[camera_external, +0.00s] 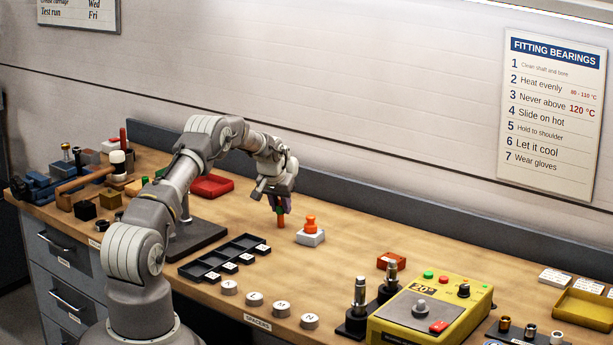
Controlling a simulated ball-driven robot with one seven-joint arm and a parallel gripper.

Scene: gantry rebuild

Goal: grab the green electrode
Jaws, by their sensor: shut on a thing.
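My gripper (278,203) points down over the middle of the workbench, at the end of my arm.
A white block with an orange knob (311,236) stands just right of my gripper. A black compartment tray (225,257) and several round spacers (281,308) lie in front. A yellow control box (432,310) is at the front right. The bench behind the orange knob is clear.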

